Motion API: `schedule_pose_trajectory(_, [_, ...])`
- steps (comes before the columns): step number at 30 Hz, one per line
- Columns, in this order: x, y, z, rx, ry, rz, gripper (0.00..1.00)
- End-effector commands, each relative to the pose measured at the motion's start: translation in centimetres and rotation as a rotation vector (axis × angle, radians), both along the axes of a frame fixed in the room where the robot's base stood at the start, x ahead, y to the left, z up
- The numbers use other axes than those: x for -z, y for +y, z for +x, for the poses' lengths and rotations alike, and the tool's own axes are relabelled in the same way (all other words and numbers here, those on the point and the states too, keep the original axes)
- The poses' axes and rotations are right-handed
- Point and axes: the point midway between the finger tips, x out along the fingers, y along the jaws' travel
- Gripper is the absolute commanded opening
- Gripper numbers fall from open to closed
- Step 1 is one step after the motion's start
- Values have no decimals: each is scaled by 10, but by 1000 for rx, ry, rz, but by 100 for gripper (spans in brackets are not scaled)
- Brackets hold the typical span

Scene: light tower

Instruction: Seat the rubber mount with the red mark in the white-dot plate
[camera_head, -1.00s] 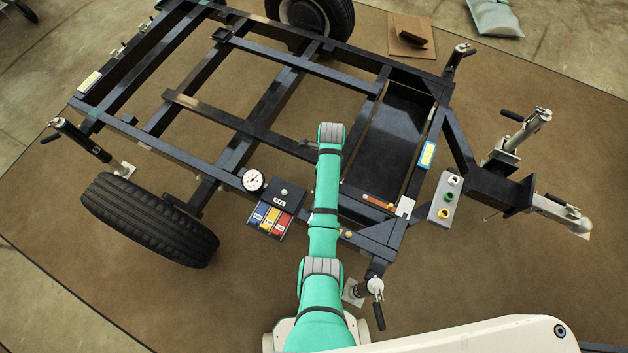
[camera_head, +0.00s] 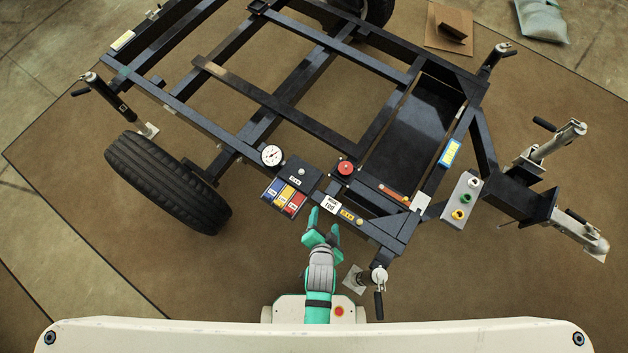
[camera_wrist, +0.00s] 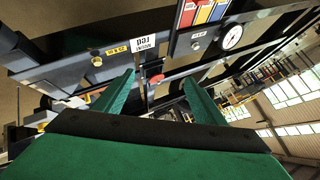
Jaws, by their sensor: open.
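A round red-topped part (camera_head: 345,168) sits on the black frame near the inner corner of the front rail; I cannot tell if it is the rubber mount with the red mark. It shows small in the wrist view (camera_wrist: 156,79). A dark plate (camera_head: 313,177) with one pale round dot or knob and a small label lies on the rail to its left; I cannot tell whether this is the white-dot plate. My gripper (camera_head: 325,222) is open and empty, short of the rail, below a white label reading "red" (camera_head: 331,205). Its fingers (camera_wrist: 160,77) stand apart in the wrist view.
On the rail are a white gauge (camera_head: 272,155), blue, yellow and red bins (camera_head: 284,197) and a yellow label (camera_head: 351,217). A grey button box (camera_head: 461,199) stands right. A jack (camera_head: 378,276) and tire (camera_head: 168,183) flank my arm. The floor near me is clear.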

Motion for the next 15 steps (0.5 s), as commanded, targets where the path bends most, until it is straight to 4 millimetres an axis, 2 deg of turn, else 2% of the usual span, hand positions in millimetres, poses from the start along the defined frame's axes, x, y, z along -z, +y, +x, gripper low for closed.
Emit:
schedule_pose_trajectory(1, [-14, 4, -17, -46, -29, -43, 64])
schedule_pose_trajectory(6, [-75, 16, -57, -193, -155, -208, 64])
schedule_pose_trajectory(15, [-200, 31, -112, -379, -363, -514, 64])
